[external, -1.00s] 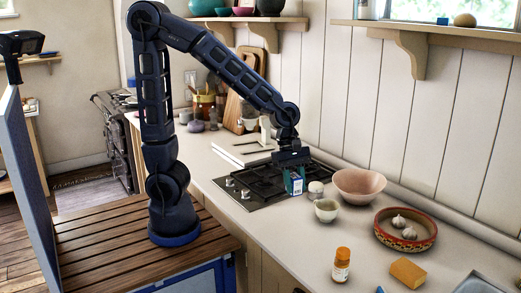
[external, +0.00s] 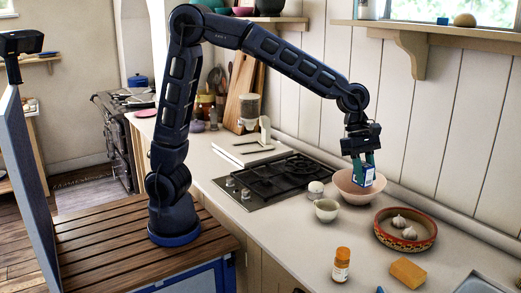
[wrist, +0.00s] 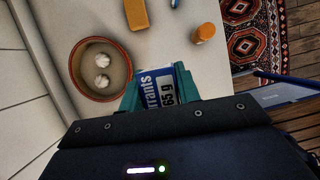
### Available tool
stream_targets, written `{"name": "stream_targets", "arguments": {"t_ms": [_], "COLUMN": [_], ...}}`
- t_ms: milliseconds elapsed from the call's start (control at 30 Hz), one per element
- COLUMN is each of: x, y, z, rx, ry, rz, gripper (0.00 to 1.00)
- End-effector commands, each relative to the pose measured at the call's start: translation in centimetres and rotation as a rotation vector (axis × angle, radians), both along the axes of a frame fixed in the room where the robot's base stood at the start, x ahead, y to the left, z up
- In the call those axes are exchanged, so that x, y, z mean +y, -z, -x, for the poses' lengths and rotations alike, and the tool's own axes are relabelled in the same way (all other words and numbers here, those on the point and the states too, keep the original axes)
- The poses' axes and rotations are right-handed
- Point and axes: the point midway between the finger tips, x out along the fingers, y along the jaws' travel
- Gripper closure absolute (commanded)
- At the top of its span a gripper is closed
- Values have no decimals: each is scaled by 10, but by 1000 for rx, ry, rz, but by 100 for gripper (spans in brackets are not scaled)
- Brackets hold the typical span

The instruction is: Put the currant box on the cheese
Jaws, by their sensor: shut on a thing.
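The currant box (external: 368,176) is a small blue and white carton. My gripper (external: 363,163) is shut on it and holds it up in front of the pink bowl (external: 349,190) in the external view. In the wrist view the box (wrist: 158,88), with part of the word "currants" showing, sits between the teal fingers (wrist: 160,93). The cheese (external: 408,272) is an orange-yellow block on the counter at the lower right, apart from the box. It also shows in the wrist view (wrist: 137,14) at the top edge.
A patterned round dish (external: 379,236) with garlic bulbs stands between my gripper and the cheese. An orange-capped bottle (external: 341,265) stands left of the cheese. A small cup (external: 326,210), a white jar (external: 316,188) and the gas hob (external: 270,182) are further back. A sink edge (external: 480,284) is right.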

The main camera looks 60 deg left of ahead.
Motion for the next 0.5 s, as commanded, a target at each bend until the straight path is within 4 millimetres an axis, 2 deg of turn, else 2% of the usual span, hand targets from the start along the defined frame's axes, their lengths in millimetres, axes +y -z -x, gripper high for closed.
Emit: {"name": "stream_targets", "arguments": {"t_ms": [33, 300, 500], "x": [-18, -104, -156], "y": [0, -1, 1], "z": [-6, -29, -36], "rx": [0, -8, -17], "ry": [-3, -42, -64], "rz": [-2, -7, -11], "gripper": [91, 91, 91]}}
